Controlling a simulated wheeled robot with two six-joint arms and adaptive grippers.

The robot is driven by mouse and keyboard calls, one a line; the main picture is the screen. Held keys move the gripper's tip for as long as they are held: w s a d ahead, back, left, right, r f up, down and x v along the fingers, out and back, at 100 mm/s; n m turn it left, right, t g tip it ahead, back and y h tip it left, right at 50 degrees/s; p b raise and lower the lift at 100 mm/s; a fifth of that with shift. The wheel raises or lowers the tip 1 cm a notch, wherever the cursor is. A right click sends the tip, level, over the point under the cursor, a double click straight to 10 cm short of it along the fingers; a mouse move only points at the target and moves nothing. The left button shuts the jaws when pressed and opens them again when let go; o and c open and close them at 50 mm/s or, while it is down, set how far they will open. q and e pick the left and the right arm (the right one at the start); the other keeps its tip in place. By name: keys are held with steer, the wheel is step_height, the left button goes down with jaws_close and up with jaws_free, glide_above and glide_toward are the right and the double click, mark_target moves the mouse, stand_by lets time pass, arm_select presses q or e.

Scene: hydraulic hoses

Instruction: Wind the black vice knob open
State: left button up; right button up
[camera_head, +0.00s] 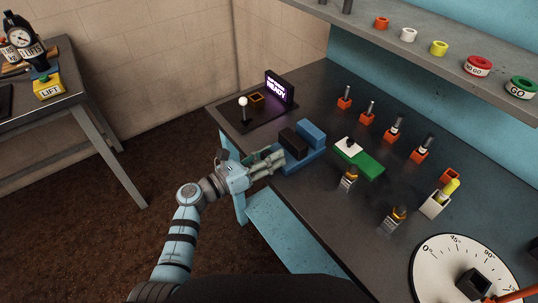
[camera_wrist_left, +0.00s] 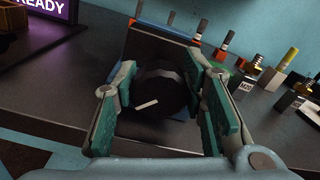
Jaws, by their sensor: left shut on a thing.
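The vice (camera_head: 302,159) stands near the front edge of the dark bench in the head view, with a blue body and a dark block at its front. The black vice knob (camera_wrist_left: 161,88) faces the camera in the left wrist view, with a pale index mark slanting on its face. My left gripper (camera_wrist_left: 163,100) has its green-padded fingers on either side of the knob and is shut on it. In the head view my left gripper (camera_head: 272,160) reaches the vice from the left and hides the knob. My right gripper does not show.
A lit READY sign (camera_head: 280,88) and a white-topped lever (camera_head: 243,103) stand beyond the vice. A green block (camera_head: 366,166) lies to its right, with several orange-based fittings behind. A round dial (camera_head: 445,262) is at the lower right. A shelf (camera_head: 430,52) overhangs the bench.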

arm_select(q)
steer(key=shift+n, duration=0.7)
steer(key=o, duration=1.2)
steer(key=shift+s, duration=0.1)
steer(key=shift+f, duration=0.1)
steer(key=v, duration=0.8)
steer(key=shift+r, duration=0.2)
